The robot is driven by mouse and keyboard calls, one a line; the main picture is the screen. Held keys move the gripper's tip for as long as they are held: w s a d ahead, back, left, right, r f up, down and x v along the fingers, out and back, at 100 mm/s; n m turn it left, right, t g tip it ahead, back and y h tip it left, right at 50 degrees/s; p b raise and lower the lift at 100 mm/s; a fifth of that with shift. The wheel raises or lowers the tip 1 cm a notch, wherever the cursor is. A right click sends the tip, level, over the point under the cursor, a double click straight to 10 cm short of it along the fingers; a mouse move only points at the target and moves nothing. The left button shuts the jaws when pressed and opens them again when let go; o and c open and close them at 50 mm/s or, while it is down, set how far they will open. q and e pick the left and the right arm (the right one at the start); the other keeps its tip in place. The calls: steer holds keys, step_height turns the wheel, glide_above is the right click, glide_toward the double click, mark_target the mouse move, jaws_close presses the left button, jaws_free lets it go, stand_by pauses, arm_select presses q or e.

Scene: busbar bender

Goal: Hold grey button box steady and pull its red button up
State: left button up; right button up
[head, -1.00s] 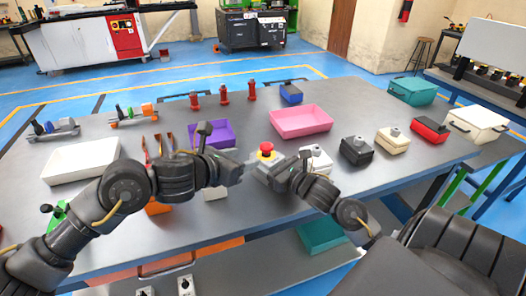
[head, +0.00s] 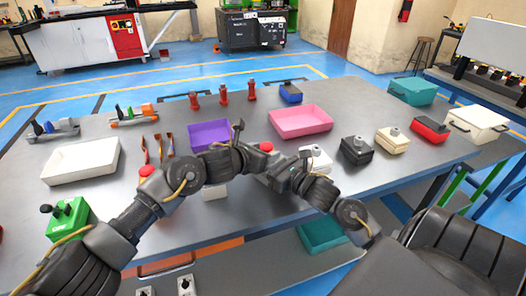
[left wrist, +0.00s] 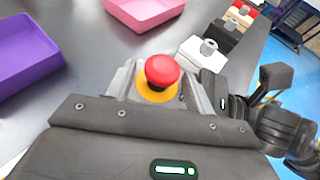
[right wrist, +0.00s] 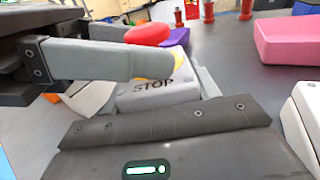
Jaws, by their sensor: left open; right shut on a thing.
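The grey button box (right wrist: 160,92), marked STOP, sits on the table with a yellow collar and a red button (left wrist: 162,70) on top. The button also shows in the head view (head: 266,147), where the arms partly hide the box. My right gripper (right wrist: 150,90) is shut on the box, a finger at each side. My left gripper (left wrist: 160,88) is open at the button, its light grey fingers around the button's level. In the right wrist view one left finger crosses in front of the yellow collar, just below the red cap. Contact with the button cannot be told.
A pink tray (head: 300,122) and a purple tray (head: 210,134) lie behind. A white box (head: 318,160) and a black box (head: 356,150) stand to the right. A green box (head: 68,218) stands at the left front.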

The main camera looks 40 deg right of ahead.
arm_select(q)
steer(key=shift+c, duration=0.4)
jaws_close()
steer(key=shift+r, duration=0.7)
steer(key=shift+o, duration=0.4)
jaws_free()
steer(key=v, duration=1.2)
steer(key=shift+f, duration=0.15)
